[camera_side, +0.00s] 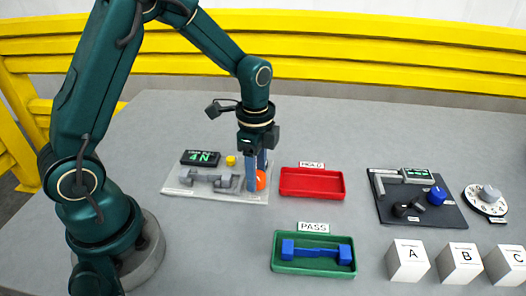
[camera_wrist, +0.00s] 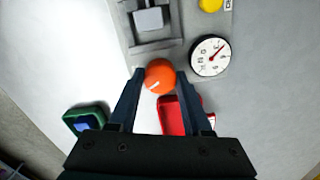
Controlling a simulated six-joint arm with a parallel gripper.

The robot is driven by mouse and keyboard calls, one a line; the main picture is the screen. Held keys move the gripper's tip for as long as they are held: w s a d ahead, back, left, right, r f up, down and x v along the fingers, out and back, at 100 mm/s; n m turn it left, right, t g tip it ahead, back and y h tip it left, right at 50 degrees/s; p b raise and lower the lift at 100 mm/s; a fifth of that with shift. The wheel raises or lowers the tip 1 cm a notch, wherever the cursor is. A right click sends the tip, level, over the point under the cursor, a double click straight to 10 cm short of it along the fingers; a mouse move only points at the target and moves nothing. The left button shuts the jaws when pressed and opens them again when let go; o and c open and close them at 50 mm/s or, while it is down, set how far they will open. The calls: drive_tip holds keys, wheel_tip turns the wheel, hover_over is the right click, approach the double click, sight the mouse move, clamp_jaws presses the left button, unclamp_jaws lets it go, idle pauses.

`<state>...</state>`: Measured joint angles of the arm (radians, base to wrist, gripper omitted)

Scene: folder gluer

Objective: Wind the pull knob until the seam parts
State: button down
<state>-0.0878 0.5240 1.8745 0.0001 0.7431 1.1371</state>
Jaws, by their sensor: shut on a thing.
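The orange pull knob (camera_side: 260,181) stands at the right end of a pale tester plate (camera_side: 182,191). It also shows in the wrist view (camera_wrist: 160,76), with a white mark on its top. My gripper (camera_side: 256,184) points down with its fingers on either side of the knob, shut on it. Grey clamp parts (camera_side: 205,179) sit on the plate left of the knob. A black readout (camera_side: 201,158) behind them appears to show 4 N in green. A round dial gauge (camera_wrist: 210,56) lies beside the knob. I cannot make out a seam between the clamps.
A yellow button (camera_side: 231,160) is on the plate. An empty red HOLD tray (camera_side: 312,195) is to the right. A green PASS tray (camera_side: 313,269) holds a blue piece (camera_side: 317,250). A black tool board (camera_side: 452,216), a white dial (camera_side: 487,208) and lettered blocks (camera_side: 407,262) stand farther right.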

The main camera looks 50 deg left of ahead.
drive_tip(key=shift+c, duration=1.7)
unclamp_jaws()
drive_tip(key=shift+r, duration=0.1)
drive_tip(key=shift+r, duration=2.5)
